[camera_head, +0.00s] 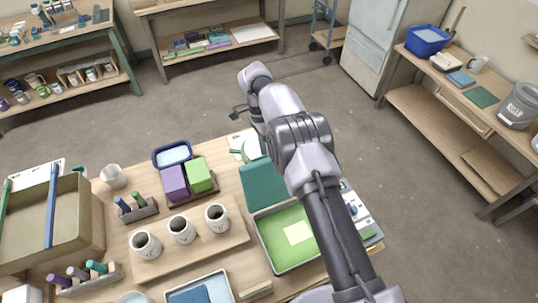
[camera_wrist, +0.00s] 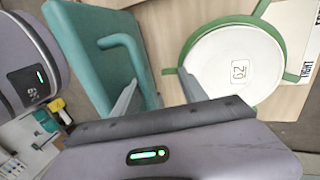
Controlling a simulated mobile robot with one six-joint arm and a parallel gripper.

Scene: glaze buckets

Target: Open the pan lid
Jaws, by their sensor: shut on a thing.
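The pan (camera_head: 262,248) is a shallow tray with a bright green inside and a pale yellow square in it, on the table's right part. Its teal lid (camera_head: 262,182) stands raised at the pan's far edge, so the inside shows. In the wrist view the lid (camera_wrist: 92,45) fills the upper left, with a teal bar handle (camera_wrist: 125,42) on its face.
A round white-topped item with green trim (camera_wrist: 235,62) lies close by the lid. Three cups (camera_head: 181,228) stand on a board left of the pan. Purple (camera_head: 174,182) and green (camera_head: 200,174) blocks stand behind them. A beige bin (camera_head: 90,235) is at far left.

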